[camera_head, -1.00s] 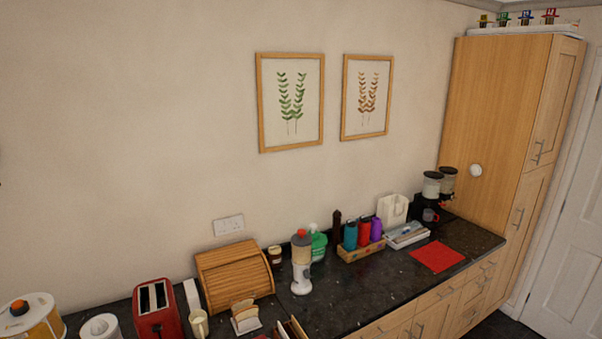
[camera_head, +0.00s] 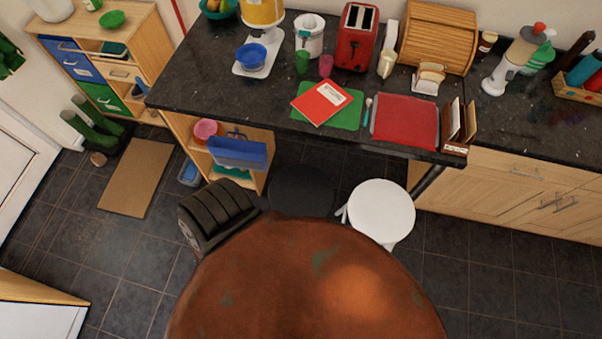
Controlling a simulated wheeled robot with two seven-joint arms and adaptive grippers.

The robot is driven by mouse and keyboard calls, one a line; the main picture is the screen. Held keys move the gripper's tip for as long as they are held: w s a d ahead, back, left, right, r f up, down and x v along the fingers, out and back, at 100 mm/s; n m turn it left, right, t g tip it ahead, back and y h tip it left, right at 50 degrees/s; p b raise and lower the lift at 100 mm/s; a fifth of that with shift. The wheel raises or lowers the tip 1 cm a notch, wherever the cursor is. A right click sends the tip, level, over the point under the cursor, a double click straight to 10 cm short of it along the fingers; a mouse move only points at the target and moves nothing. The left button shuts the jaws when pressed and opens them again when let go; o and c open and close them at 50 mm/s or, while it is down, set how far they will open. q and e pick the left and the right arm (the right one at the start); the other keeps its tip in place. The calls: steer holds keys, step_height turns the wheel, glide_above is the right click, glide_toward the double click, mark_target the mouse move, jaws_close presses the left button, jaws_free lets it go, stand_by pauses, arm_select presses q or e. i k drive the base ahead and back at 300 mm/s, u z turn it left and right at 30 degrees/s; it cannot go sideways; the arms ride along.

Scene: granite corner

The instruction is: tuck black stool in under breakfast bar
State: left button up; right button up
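The black stool (camera_head: 301,188) shows as a dark round seat at the middle of the head view, in front of the open space below the breakfast bar (camera_head: 215,98). Its near edge is cut off by what stands in the foreground, and its legs are not visible. I cannot tell how far its seat reaches under the dark speckled top. A white stool (camera_head: 382,211) stands just right of it, also near the bar's front edge. Neither of my grippers is in view.
A dark ribbed object (camera_head: 216,211) stands left of the black stool. An open shelf unit (camera_head: 182,128) supports the bar's left part. Base cupboards (camera_head: 520,185) are at right. A brown mat (camera_head: 135,178) and bare tiles lie at left. The foreground centre is blocked from view.

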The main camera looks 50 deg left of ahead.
mark_target(300, 189)
steer(key=u, duration=0.1)
steer(key=k, duration=0.7)
steer(key=u, duration=0.8)
steer(key=k, duration=0.35)
steer(key=u, duration=0.35)
